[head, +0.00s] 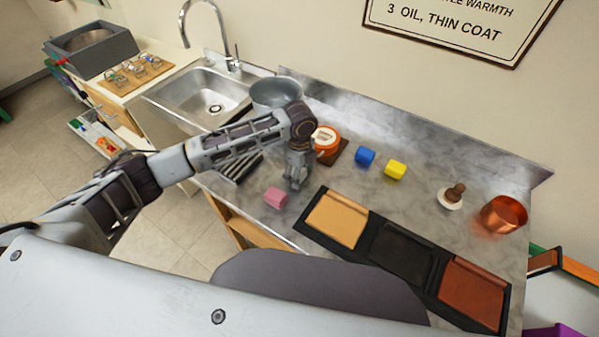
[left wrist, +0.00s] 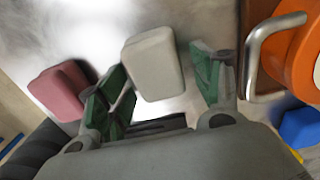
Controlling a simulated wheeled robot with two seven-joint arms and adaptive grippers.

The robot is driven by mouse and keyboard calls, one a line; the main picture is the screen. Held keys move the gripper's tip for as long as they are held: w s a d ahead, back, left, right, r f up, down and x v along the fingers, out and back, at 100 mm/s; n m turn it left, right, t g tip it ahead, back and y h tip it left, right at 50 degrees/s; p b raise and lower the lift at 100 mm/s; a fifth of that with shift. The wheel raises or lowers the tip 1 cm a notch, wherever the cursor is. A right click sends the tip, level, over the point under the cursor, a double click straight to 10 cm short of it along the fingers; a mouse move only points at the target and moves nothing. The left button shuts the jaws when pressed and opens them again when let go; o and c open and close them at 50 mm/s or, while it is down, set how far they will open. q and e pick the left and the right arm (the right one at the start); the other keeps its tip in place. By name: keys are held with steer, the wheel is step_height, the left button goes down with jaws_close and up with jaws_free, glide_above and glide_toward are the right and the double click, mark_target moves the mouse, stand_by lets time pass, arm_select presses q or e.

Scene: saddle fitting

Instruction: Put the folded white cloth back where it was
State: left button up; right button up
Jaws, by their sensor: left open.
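The folded white cloth (left wrist: 153,62) shows in the left wrist view as a pale, rounded block on the grey counter. It lies between and just beyond the green-padded fingers of my left gripper (left wrist: 163,88), which are spread apart. I cannot tell whether either finger touches it. In the head view my left gripper (head: 294,184) points down at the counter and the white cloth is hidden by it. A pink folded block (head: 276,198) lies just left of the gripper; it also shows in the left wrist view (left wrist: 60,92). My right gripper is not in view.
An orange pot (head: 326,139) on a brown board stands close behind the gripper. A blue block (head: 365,156) and a yellow block (head: 395,170) lie to the right. A dark three-part tray (head: 372,232) fills the front. A striped cloth (head: 240,165) lies left, near the sink (head: 205,100).

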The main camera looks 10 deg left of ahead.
arm_select(q)
steer(key=shift+r, duration=0.1)
step_height(320, 180, up, 12)
stand_by(0.7)
stand_by(0.8)
